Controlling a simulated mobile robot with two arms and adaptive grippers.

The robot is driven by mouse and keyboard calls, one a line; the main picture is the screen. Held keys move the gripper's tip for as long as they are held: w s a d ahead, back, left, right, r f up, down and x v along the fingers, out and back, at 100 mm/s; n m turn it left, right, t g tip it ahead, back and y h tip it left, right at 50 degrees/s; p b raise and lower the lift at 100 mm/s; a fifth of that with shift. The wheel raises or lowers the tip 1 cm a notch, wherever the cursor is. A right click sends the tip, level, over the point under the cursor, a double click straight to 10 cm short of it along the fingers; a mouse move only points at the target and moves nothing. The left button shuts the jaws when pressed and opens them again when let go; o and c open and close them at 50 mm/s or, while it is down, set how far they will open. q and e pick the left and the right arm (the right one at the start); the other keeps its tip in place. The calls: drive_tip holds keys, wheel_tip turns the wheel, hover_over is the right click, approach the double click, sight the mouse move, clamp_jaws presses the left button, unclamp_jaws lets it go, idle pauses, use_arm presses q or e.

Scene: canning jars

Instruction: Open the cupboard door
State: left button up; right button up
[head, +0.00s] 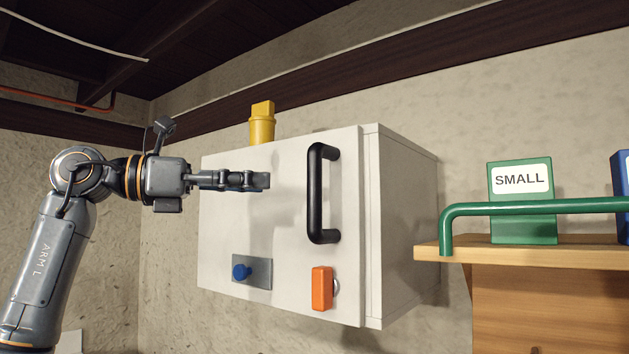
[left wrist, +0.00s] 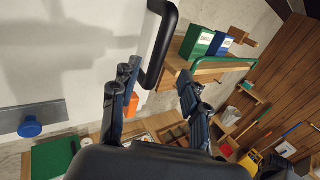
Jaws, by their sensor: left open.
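The white cupboard (head: 405,220) is on the wall, and its door (head: 290,240) looks shut. A black upright bar handle (head: 315,195) is near the door's right edge; it also shows in the left wrist view (left wrist: 162,45). My left gripper (head: 268,181) is in front of the door, left of the handle and apart from it in the head view. In the left wrist view its two fingers (left wrist: 158,75) are spread, with the handle appearing between them in the picture. Nothing is held. My right gripper is not in view.
An orange block (head: 322,288) and a blue knob on a grey plate (head: 252,272) are on the door's lower part. A yellow object (head: 262,123) stands on top. At right is a wooden shelf (head: 540,252) with a green rail (head: 540,207) and a green "SMALL" box (head: 522,225).

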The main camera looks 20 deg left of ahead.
use_arm(q)
drive_tip(key=p, duration=0.3)
hover_over(316, 229)
drive_tip(key=a, duration=0.1)
drive_tip(key=shift+w+a, duration=0.1)
drive_tip(key=shift+w, duration=0.2)
drive_tip(key=shift+w+d, duration=0.3)
drive_tip(key=shift+d, duration=0.05)
clamp_jaws()
drive_tip(key=shift+s, duration=0.1)
